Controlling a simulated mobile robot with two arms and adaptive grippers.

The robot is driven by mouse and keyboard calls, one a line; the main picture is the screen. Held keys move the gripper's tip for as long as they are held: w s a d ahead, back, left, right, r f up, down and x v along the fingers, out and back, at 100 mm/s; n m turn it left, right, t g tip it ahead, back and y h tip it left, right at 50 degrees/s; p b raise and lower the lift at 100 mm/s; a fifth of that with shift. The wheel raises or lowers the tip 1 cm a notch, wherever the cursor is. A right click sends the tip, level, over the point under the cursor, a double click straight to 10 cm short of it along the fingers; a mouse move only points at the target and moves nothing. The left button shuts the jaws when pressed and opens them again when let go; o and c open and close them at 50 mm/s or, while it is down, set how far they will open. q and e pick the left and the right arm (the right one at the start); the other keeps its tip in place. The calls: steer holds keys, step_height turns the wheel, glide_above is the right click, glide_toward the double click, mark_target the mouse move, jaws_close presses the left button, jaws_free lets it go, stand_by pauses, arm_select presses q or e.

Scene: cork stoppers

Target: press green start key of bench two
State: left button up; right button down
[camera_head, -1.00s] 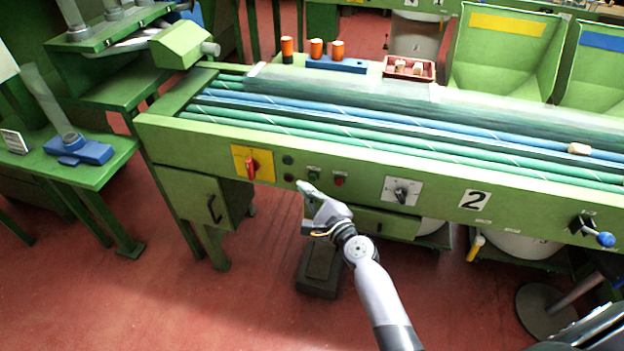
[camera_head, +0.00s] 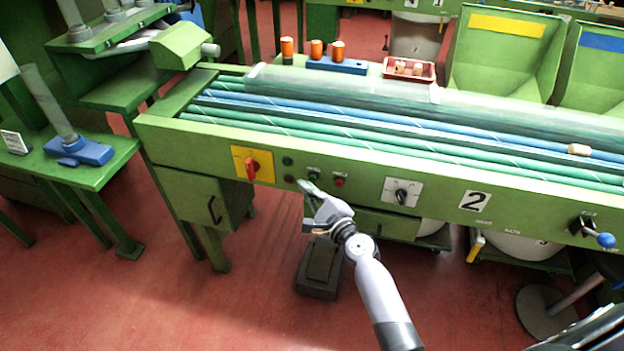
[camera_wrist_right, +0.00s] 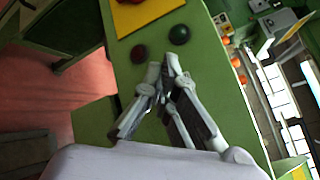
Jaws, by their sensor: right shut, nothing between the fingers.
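Bench two (camera_head: 430,197) is a green bench with a "2" plate on its front. In the right wrist view the shut fingers (camera_wrist_right: 171,62) point at the green panel, and the start key cannot be made out there. My left gripper is not in view.
A dark red round (camera_wrist_right: 138,54) and a dark green round (camera_wrist_right: 179,34) lie beyond the fingertips. A red switch on a yellow plate (camera_head: 239,152) is to the left, and a black rotary knob (camera_head: 402,196) to the right. A dark pedestal (camera_head: 318,270) stands below.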

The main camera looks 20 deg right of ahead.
steer(key=shift+w, duration=0.1)
stand_by(0.6)
steer(key=shift+w+d, duration=0.25)
